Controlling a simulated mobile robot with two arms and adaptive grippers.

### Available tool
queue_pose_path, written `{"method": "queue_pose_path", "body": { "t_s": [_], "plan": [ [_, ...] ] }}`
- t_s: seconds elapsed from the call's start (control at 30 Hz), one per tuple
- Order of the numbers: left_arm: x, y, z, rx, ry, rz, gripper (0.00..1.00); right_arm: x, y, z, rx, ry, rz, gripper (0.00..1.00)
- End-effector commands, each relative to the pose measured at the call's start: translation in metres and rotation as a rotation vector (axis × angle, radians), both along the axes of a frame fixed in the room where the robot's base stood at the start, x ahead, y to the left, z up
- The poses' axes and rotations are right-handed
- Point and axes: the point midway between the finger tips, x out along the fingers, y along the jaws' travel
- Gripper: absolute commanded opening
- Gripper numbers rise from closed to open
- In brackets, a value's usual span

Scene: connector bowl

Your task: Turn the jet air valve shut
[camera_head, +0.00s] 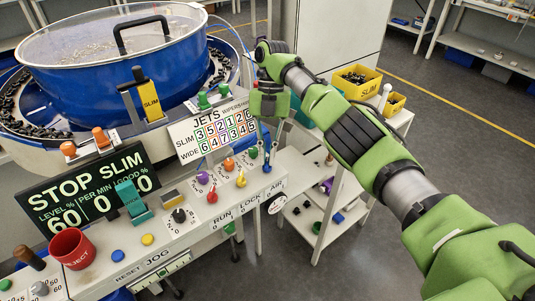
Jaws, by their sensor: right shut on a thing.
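My right gripper (268,122) points down over the right end of the control panel, above the AIR label. It is shut on the jet air valve. The handle's angle is too small to tell. My left gripper is not in view.
Colored knobs, including a yellow one (241,180), stand close on the left. The JETS board (212,129) rises behind them. A blue bowl feeder (115,65) stands at the back left. A yellow bin (356,82) is on the cart at right, near my forearm.

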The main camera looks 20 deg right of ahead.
Motion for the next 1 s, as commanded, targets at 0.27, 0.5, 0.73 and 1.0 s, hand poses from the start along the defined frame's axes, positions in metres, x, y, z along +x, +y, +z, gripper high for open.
{"method": "queue_pose_path", "body": {
  "t_s": [0.27, 0.5, 0.73, 1.0],
  "plan": [
    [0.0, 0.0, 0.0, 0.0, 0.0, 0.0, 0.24, 0.0, 0.0, 0.0, 0.001, -0.001, 0.001, 0.24],
    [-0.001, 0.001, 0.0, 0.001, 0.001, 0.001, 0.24, 0.001, 0.0, 0.003, 0.0, -0.002, 0.001, 0.24],
    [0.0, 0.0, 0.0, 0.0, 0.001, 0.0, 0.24, 0.001, -0.001, 0.024, -0.002, -0.005, 0.0, 0.24],
    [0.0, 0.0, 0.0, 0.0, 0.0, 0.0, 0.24, 0.001, 0.0, 0.06, -0.003, -0.004, 0.0, 0.24]
  ]
}}
